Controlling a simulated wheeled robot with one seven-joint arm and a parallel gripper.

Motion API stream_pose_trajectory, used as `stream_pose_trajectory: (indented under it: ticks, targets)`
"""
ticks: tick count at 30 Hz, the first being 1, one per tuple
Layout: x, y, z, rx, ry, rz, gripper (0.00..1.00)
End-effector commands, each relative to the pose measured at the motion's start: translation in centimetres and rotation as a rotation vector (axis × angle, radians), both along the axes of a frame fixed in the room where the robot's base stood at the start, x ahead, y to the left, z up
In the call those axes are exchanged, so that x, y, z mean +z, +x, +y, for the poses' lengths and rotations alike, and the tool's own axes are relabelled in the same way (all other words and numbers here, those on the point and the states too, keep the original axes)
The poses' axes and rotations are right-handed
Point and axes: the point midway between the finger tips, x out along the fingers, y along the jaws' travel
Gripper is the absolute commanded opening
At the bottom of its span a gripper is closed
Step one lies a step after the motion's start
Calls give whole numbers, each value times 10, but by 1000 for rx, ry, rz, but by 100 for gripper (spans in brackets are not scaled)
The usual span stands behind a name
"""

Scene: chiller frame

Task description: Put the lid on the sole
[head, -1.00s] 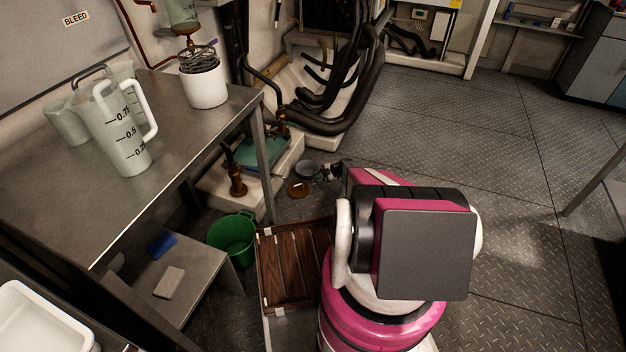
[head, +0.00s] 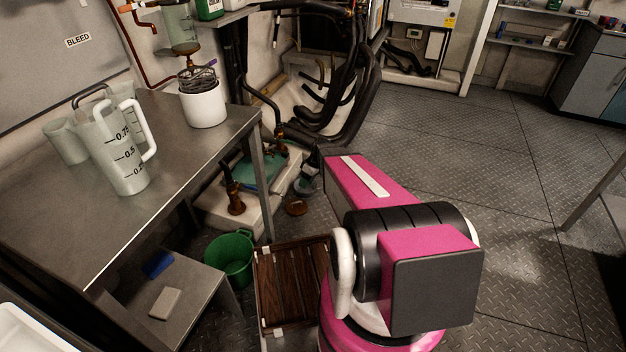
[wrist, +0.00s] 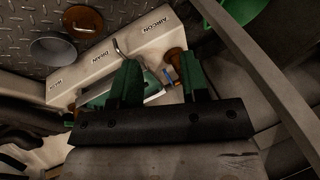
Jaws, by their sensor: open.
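A rusty brown round disc (head: 296,208), which looks like the lid, lies on the floor beside the pale plinth (head: 222,212). The disc also shows in the wrist view (wrist: 83,21). The plinth has name plates; "AIRCON" and "DRAIN" can be read in the wrist view, while a third plate (wrist: 55,86) at the left is too small to read surely, so I cannot tell which place is the sole. My gripper (wrist: 158,72) is open and empty, its two green fingers over the plinth, apart from the disc. The head view does not show it clearly.
A grey bowl (wrist: 53,50) stands on the floor beside the disc. Rusty pipe stubs (head: 235,200) rise from the plinth. A green bucket (head: 231,257), a steel table (head: 190,135) and a wooden slatted board (head: 290,285) are near. Black hoses (head: 350,90) hang behind. Floor at right is clear.

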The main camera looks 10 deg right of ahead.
Motion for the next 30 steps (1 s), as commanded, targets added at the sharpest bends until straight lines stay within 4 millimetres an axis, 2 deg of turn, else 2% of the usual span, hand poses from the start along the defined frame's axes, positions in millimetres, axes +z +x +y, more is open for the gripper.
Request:
stream_pose_trajectory:
  ticks: [1, 3, 9, 13, 19, 30]
  targets:
    - [24, -26, 5, -64, -44, 25, 41]
    - [45, -47, 8, -166, -108, 59, 41]
    - [103, -105, 10, -475, -275, 109, 41]
    - [130, -133, 9, -644, -348, 109, 41]
    - [149, -151, 7, -783, -398, 100, 41]
    - [150, -151, 7, -799, -403, 100, 41]
